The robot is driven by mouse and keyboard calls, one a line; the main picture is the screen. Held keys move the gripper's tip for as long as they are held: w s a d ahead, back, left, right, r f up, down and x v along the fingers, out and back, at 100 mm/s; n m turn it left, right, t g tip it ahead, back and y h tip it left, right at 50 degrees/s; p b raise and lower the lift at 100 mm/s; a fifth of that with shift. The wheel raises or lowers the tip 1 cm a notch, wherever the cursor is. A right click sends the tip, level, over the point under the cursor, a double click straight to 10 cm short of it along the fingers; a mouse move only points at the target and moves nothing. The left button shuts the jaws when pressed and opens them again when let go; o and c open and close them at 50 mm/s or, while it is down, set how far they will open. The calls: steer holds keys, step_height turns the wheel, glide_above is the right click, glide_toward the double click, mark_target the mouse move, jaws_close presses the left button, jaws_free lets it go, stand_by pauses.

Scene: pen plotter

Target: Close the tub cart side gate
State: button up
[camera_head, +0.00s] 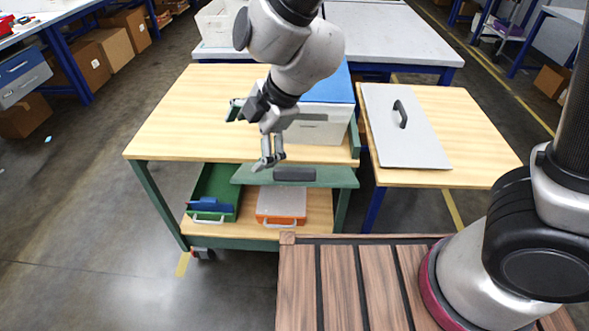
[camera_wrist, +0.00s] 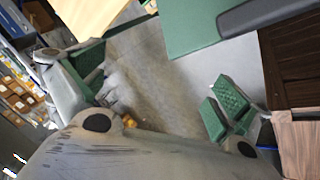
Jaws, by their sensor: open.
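The cart (camera_head: 205,110) has a wooden top and green frame. Its side gate is a green panel (camera_head: 335,178) with a dark grey handle (camera_head: 295,174); it is swung down and out at the cart's near side, just below the top. The gate shows in the wrist view (camera_wrist: 195,30), with its handle (camera_wrist: 265,14) at the upper right. A white tub (camera_head: 318,128) with a blue lid stands on the top, partly hidden by my arm. My gripper (camera_head: 252,132) is open and empty, fingers spread, in front of the tub and left of the gate handle in the picture.
The lower shelf holds a green bin (camera_head: 212,187) and an orange-and-white case (camera_head: 281,206). At right, a wooden table (camera_head: 468,140) carries a grey panel (camera_head: 400,125) with a black handle. Open floor (camera_head: 90,220) lies to the left.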

mark_target(294, 169)
steer(key=d+n+h, duration=0.2)
steer(key=d+n, duration=0.1)
steer(key=d+n+g+h, duration=0.1)
steer(key=d+n+h, duration=0.1)
steer(key=d+n, duration=0.1)
steer(key=d+n+h, duration=0.1)
steer(key=d+n, duration=0.2)
steer(key=n, duration=0.1)
steer(key=shift+s+d+f+g+h, duration=0.15)
steer(key=shift+f+g+h, duration=0.25)
step_height(294, 169, down, 6)
steer(key=shift+f, duration=0.8)
steer(key=c, duration=1.2)
steer(key=shift+r, duration=0.25)
